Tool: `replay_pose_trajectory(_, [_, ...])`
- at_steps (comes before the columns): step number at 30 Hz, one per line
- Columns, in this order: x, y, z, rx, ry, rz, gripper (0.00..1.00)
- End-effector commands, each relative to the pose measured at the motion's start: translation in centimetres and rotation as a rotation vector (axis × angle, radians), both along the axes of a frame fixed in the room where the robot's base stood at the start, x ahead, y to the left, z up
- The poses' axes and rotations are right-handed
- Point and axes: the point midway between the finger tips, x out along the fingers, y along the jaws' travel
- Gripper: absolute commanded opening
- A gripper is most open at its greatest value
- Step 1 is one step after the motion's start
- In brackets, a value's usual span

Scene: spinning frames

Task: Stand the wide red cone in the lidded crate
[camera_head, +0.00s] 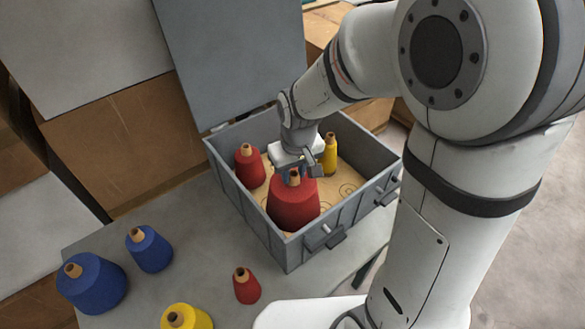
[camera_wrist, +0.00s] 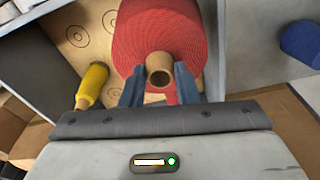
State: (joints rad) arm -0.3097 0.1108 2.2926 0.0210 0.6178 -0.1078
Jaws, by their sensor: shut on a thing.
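The wide red cone (camera_head: 293,205) is upright inside the grey crate (camera_head: 243,203), by its near corner. It also shows in the wrist view (camera_wrist: 160,30), with its tan tip between my fingers. My gripper (camera_wrist: 159,88) is shut on that tip from above; it also shows in the head view (camera_head: 294,172). The cone's base is partly hidden by the crate wall, so I cannot tell whether it touches the floor. The crate's lid (camera_head: 240,55) is raised open at the back.
Inside the crate stand a smaller red cone (camera_head: 249,166) and a slim yellow cone (camera_head: 329,154); ring marks show on its floor. On the table outside are two blue cones (camera_head: 92,282) (camera_head: 149,249), a small red cone (camera_head: 246,286) and a yellow cone (camera_head: 186,317).

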Motion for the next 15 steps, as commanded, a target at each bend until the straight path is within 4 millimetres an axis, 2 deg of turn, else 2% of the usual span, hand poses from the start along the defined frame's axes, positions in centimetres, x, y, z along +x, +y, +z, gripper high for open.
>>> replay_pose_trajectory(1, [0.1, 0.0, -0.8, 0.001, -0.002, 0.0, 0.0])
replay_pose_trajectory(15, [0.1, 0.0, -5.6, 0.001, -0.002, -0.001, 0.0])
